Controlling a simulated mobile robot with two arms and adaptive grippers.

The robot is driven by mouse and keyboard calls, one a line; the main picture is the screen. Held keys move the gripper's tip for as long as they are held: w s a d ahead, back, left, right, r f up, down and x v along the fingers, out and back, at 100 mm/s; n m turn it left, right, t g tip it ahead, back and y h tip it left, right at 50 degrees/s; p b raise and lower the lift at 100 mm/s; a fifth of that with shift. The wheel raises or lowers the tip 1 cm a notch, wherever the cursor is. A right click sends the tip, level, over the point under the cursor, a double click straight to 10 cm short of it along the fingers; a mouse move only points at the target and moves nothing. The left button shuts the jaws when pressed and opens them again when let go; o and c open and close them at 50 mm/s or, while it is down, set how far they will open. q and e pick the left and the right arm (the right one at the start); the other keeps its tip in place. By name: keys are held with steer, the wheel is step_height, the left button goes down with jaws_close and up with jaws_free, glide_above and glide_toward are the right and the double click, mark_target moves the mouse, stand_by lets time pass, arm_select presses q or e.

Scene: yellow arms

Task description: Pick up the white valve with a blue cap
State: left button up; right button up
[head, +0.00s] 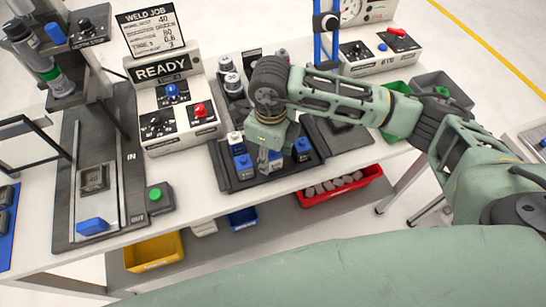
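My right gripper (268,155) points down over a dark tray (226,178) on the white workbench. My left gripper is not in view.
A control box with a READY sign (165,70) stands left of the tray. White cylindrical parts (230,76) stand behind it. A track with a blue block (92,226) lies at left. A red bin (342,188) and a yellow bin (153,252) sit below the bench top.

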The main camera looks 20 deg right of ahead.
steer(key=c, duration=1.1)
steer(key=shift+c, duration=0.4)
steer(key=shift+r, duration=0.15)
